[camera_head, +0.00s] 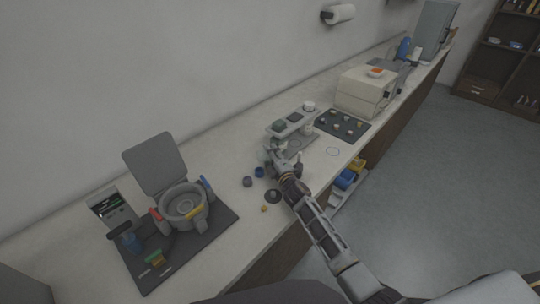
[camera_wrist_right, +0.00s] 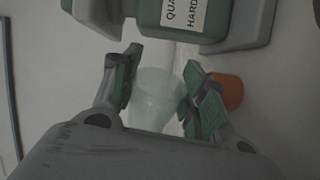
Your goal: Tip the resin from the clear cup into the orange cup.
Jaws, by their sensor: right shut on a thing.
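My right gripper (camera_head: 279,152) is over the counter near the small rack, its arm reaching in from the lower right. In the right wrist view its two fingers (camera_wrist_right: 160,95) are closed on the sides of the pale, see-through clear cup (camera_wrist_right: 156,92). I cannot tell how full the cup is. The orange cup (camera_wrist_right: 228,90) stands just beyond the right finger, partly hidden by it and apart from the clear cup. In the head view I cannot make out either cup clearly at the gripper. My left gripper is not in view.
A labelled green container (camera_wrist_right: 183,14) is close to the fingers in the wrist view. A mounting press (camera_head: 183,205) stands on a dark mat at the left. A dark tray of small pieces (camera_head: 343,125) and a beige machine (camera_head: 362,92) are behind. Small blue and grey items (camera_head: 258,172) lie nearby.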

